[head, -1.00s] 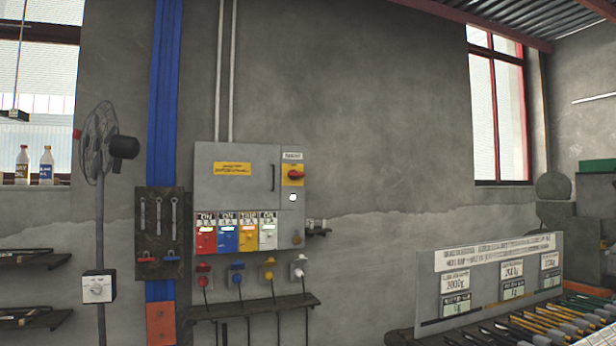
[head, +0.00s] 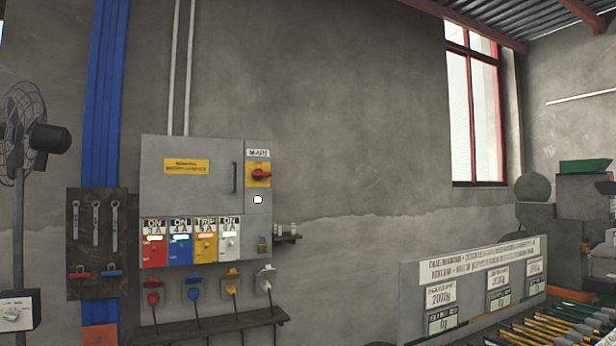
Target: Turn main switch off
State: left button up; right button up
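The main switch (head: 260,174) is a red rotary handle on a yellow plate at the upper right of a grey electrical cabinet (head: 200,190) on the wall. A white label above it reads MAIN. The red handle looks roughly horizontal, slightly tilted. A white round spot (head: 258,199) shows just below it. Below the cabinet door are a red breaker (head: 154,250), a blue one (head: 180,250), a yellow one (head: 205,248) labelled TRIP and a white one (head: 229,245). Neither of my grippers shows in the head view.
Plugs hang under the cabinet above a dark shelf (head: 215,326). A tool board (head: 97,243) and a fan (head: 25,130) stand left. A sign board (head: 415,290) and a tool-filled bench (head: 560,325) are at the right.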

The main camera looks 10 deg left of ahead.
aim_at(258, 175)
jog(key=i+j+z, duration=0.2)
jog(key=i, duration=0.3)
jog(key=i+j+z, duration=0.2)
jog(key=i+j, duration=0.3)
jog(key=i+j+z, duration=0.1)
jog(key=i+j, duration=0.65)
jog(key=i, duration=0.1)
